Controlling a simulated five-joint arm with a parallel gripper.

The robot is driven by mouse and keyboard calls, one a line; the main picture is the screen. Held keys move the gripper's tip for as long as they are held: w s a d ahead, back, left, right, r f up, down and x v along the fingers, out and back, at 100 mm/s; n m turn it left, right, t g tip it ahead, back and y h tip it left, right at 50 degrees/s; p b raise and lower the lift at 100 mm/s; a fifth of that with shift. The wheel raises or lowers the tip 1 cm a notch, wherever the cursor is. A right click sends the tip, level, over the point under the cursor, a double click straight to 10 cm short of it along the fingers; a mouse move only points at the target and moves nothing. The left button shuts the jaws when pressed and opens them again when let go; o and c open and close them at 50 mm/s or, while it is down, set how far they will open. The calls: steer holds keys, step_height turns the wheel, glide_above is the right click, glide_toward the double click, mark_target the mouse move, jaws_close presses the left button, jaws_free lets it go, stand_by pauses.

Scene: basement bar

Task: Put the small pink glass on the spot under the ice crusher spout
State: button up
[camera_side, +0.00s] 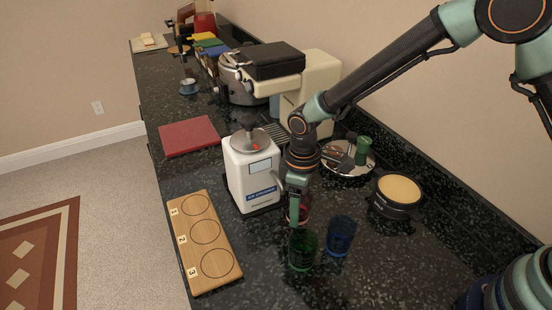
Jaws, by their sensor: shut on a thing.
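The white ice crusher (248,178) stands on a dark base on the black counter, with a blue label on its front. My gripper (294,212) points down just right of the crusher. It is shut on the small pink glass (304,212), of which only a reddish part shows beside the finger. The glass looks upright, close to the counter. I cannot tell whether it touches the counter. The crusher's spout and the spot under it are mostly hidden behind my gripper.
A green glass (302,252) and a blue glass (341,236) stand just in front of my gripper. A wooden board (186,229) with numbered circles lies left.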

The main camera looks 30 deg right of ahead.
mark_target(284, 227)
steer(key=a, duration=0.3)
steer(key=shift+a, duration=0.1)
steer(key=shift+a+f, duration=0.15)
steer(key=shift+f, duration=0.4)
steer(key=shift+f, duration=0.1)
steer(key=o, duration=1.5)
steer(key=shift+c, duration=0.2)
